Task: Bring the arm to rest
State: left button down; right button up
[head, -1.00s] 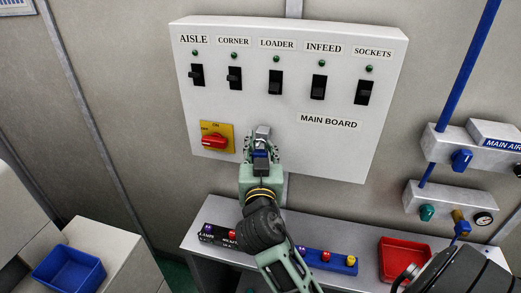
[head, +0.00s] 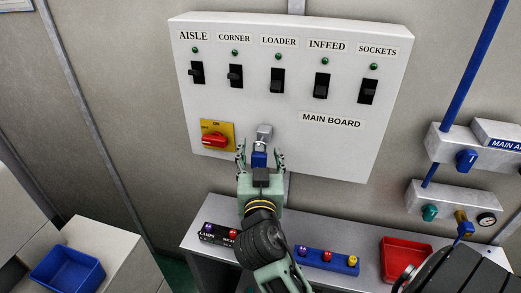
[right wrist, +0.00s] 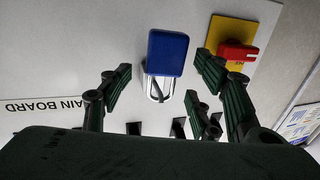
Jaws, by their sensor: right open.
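My right gripper (head: 261,156) is open in front of the lower middle of the main board (head: 230,100). Its fingers stand apart on both sides of a blue padlock (head: 259,159). The padlock hangs from a grey metal hasp (head: 264,136) on the board. In the right wrist view the padlock (right wrist: 167,53) and its silver shackle show between the spread fingers (right wrist: 165,85), with gaps on both sides. The gripper's body hides what is below the padlock. My left gripper is not in view.
A red rotary handle (head: 214,140) on a yellow plate is just left of the gripper. Several black switches with green lamps line the board. Below, a grey bench (head: 198,245) holds a blue button box (head: 316,256) and a red tray (head: 388,254). Air fittings (head: 440,203) are at right.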

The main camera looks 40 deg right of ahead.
jog(key=s+a+f+n+g+y, duration=0.3)
jog(key=s+a+f+g+y, duration=0.1)
jog(key=s+f, duration=0.45)
jog(key=s+a+f+n+g+y, duration=0.3)
jog(key=s+a+f+g, duration=0.1)
jog(key=s+f, duration=0.45)
jog(key=s+a+f+n+g+y, duration=0.3)
jog(key=s+a+f+y, duration=0.1)
jog(key=s+f, duration=0.5)
notch_tip(320, 180, down, 33)
jog(key=g+b, duration=0.2)
jog(key=b, duration=0.3)
jog(key=s+d+f+b, duration=0.3)
jog(key=s+f+b, duration=0.1)
jog(key=s+f, duration=1.3)
jog(key=shift+d+f+n+g+h, duration=0.2)
jog(key=shift+f+n+g+h, duration=0.15)
jog(key=shift+f, duration=0.2)
